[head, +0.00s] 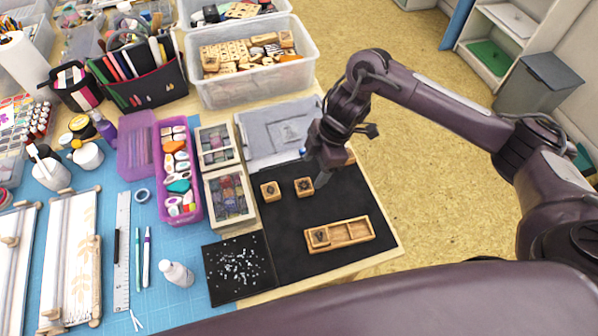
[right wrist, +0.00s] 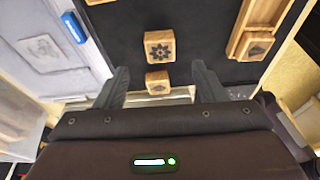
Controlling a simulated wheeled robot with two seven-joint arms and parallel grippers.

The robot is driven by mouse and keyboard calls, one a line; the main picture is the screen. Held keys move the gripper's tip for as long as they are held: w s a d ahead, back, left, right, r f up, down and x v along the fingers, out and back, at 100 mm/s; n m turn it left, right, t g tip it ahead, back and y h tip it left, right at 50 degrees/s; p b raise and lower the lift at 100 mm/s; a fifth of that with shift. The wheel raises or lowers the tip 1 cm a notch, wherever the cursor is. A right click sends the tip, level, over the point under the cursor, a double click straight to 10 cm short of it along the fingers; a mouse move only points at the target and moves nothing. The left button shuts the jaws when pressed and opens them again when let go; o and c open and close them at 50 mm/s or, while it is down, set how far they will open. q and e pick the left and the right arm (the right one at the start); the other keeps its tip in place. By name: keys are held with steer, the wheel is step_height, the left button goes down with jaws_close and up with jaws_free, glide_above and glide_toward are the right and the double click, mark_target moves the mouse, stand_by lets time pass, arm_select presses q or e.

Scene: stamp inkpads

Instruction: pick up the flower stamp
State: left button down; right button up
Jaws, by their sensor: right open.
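The flower stamp (head: 304,187) is a small wooden block with a dark flower on top, lying on the black mat (head: 300,218). In the right wrist view the flower stamp (right wrist: 159,47) is ahead of the fingertips. My right gripper (head: 322,170) is above the mat, just behind and right of it in the head view. In the right wrist view my right gripper (right wrist: 160,72) is open, fingers wide apart and empty. A smaller wooden stamp (right wrist: 157,82) appears between the fingers, below the flower stamp. My left gripper is out of view.
Another wooden stamp (head: 271,191) lies left of the flower stamp. A wooden tray (head: 353,230) with one stamp in it stands toward the front. A grey case (head: 268,130) and stamp boxes (head: 230,200) border the mat. Bare mat surrounds the flower stamp.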

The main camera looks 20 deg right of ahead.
mark_target(305, 185)
steer(key=shift+a+f, duration=0.15)
steer(key=shift+f, duration=0.25)
steer(key=x, duration=0.2)
steer(key=p+x, duration=0.1)
steer(key=shift+s+a+f, duration=0.15)
steer(key=shift+s+f, duration=0.05)
steer(key=shift+f, duration=0.15)
steer(key=shift+x, duration=1.2)
steer(key=shift+w+f, duration=0.15)
steer(key=shift+f, duration=0.05)
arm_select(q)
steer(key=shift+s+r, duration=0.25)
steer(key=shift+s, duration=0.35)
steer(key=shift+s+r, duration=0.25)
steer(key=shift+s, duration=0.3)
arm_select(e)
steer(key=c, duration=1)
steer(key=shift+r, duration=0.1)
steer(key=shift+c, duration=0.2)
